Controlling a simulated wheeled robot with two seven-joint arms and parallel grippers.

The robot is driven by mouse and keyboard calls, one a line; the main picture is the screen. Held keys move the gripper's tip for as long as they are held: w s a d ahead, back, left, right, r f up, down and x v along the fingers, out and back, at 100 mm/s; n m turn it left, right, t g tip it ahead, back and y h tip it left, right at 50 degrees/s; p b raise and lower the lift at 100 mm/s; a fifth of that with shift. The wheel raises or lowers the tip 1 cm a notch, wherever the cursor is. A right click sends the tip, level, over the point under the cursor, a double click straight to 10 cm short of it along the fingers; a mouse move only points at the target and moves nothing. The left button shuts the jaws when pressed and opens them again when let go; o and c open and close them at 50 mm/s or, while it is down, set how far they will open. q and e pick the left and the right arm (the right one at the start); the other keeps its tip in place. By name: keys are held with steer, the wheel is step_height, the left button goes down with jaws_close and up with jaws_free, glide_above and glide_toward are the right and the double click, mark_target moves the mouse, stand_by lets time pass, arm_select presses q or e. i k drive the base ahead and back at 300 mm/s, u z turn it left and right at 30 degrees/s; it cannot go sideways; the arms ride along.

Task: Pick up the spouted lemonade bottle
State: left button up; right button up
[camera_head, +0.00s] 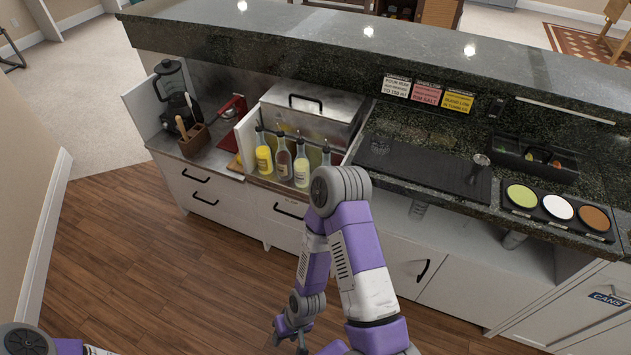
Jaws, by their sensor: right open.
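Several spouted bottles stand upright in a row in a white-sided rack at the bar's left part. The leftmost bottle (264,159) is yellow. Another bottle at the right end is partly hidden. The labels are too small to read, so I cannot tell which is lemonade. My right gripper (288,335) is open and empty, low in front of the cabinets, well below and apart from the bottles. Only parts of my left arm show at the bottom left corner; its gripper is out of frame.
A steel bin with a black handle (305,103) stands behind the bottles. A blender (172,85) and wooden utensil holder (195,139) are left of them. A dark mat (425,168) and three-bowl tray (557,210) lie right. The floor (150,260) at left is clear.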

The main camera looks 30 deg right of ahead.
mark_target(302, 167)
steer(key=z, duration=1.45)
